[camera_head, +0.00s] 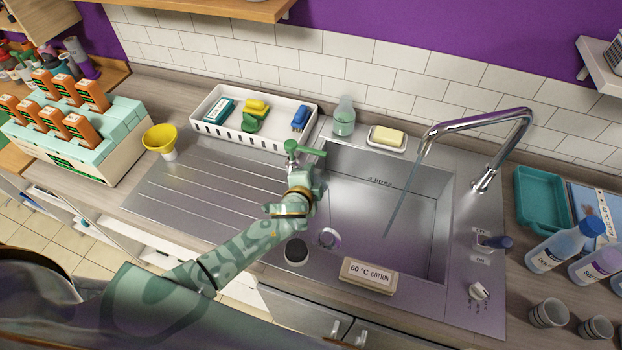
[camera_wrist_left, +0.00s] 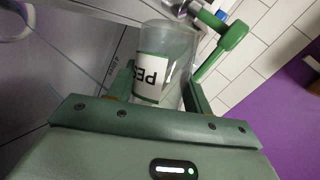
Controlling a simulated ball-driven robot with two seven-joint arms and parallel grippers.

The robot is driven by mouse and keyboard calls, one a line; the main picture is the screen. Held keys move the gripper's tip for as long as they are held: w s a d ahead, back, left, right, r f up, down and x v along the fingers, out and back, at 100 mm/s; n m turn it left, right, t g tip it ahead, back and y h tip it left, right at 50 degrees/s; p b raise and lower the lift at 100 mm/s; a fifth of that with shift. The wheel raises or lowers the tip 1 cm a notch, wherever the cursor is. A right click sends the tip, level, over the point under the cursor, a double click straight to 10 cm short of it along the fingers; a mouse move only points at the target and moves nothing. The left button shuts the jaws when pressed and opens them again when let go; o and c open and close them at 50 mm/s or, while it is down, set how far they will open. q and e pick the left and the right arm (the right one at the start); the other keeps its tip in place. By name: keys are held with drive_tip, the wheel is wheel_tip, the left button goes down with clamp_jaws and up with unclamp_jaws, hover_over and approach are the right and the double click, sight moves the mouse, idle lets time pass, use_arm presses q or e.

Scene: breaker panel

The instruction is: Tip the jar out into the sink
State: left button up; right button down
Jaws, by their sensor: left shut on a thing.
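My left gripper (camera_head: 304,172) is over the left rim of the sink (camera_head: 385,225). In the left wrist view it (camera_wrist_left: 158,92) is shut on a clear jar (camera_wrist_left: 178,48) with a white label, whose lettering reads upside down and is partly cut off. I cannot make the jar out clearly in the head view, where the hand covers that area. Whether anything is inside the jar is hard to tell. A green lever-shaped part (camera_wrist_left: 235,35) is beside the jar. My right gripper is not in view.
A chrome tap (camera_head: 500,118) runs a thin stream into the sink. A white tray (camera_head: 205,132) and yellow cup (camera_head: 160,139) stand left. A soap dish (camera_head: 387,145) and soap bottle (camera_head: 344,122) stand behind. A "60 °C cotton" block (camera_head: 368,277) sits on the front rim.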

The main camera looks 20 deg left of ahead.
use_arm(q)
drive_tip(key=shift+d+f+m+y+b, duration=0.15)
drive_tip(key=shift+m+y+b, duration=0.15)
drive_tip(key=shift+b, duration=0.05)
idle(1.3)
drive_tip(key=shift+f, duration=0.1)
drive_tip(key=shift+d+b, duration=0.1)
drive_tip(key=shift+b, duration=0.2)
idle(0.5)
drive_tip(key=shift+d+f+m+t+y+b, duration=0.15)
drive_tip(key=shift+f+m+t+y+b, duration=0.15)
drive_tip(key=shift+m+y+b, duration=0.15)
idle(1.1)
idle(0.6)
drive_tip(key=shift+s+d+f+b, duration=0.1)
drive_tip(key=shift+b, duration=0.3)
drive_tip(key=shift+d+r+m+t+y+b, duration=0.2)
drive_tip(key=shift+r+m+t+y+b, duration=0.1)
drive_tip(key=shift+m+y+b, duration=0.25)
idle(1.9)
